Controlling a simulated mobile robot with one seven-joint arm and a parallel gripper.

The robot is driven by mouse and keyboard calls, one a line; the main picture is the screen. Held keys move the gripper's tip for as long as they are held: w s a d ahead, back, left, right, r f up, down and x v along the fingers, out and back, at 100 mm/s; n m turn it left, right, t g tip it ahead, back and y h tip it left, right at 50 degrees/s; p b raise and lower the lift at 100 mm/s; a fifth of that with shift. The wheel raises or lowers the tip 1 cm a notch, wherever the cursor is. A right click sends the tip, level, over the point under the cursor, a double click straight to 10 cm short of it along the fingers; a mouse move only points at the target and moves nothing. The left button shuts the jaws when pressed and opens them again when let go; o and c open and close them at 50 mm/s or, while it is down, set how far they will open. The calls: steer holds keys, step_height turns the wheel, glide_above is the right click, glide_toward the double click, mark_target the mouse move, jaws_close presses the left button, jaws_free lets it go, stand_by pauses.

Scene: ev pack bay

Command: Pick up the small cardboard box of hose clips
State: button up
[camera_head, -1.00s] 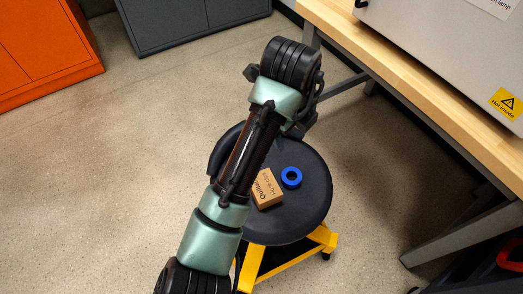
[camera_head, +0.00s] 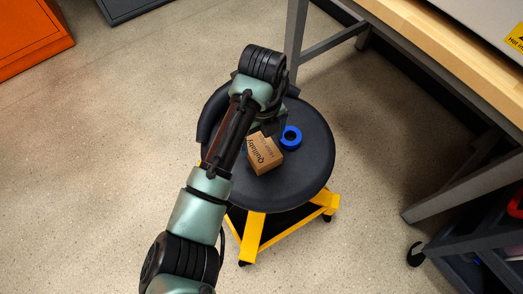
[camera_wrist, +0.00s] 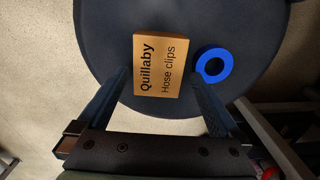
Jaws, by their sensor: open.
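The small cardboard box of hose clips (camera_head: 265,154) sits on the dark round seat of a stool (camera_head: 305,180). In the wrist view the box (camera_wrist: 160,66) shows its printed top, reading "Quillaby Hose clips". My gripper (camera_wrist: 163,95) is open and empty, its two fingers spread on either side and pointing toward the box. The box lies ahead of the fingers, roughly between their lines and nearer the left one. In the head view my arm reaches over the stool, and the fingers are mostly hidden behind it.
A blue ring (camera_head: 291,137), perhaps a tape roll, lies on the seat just right of the box; in the wrist view it (camera_wrist: 228,66) is close to the right finger's line. A wooden workbench (camera_head: 430,45) stands at right. A dark cart (camera_head: 480,250) is at lower right.

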mark_target(261, 148)
step_height(261, 148, down, 5)
steer(key=shift+s+a+r+b, duration=0.1)
steer(key=shift+r+b, duration=0.1)
steer(key=shift+b, duration=0.6)
steer(key=shift+r, duration=0.1)
steer(key=c, duration=1.2)
steer(key=shift+c, duration=0.2)
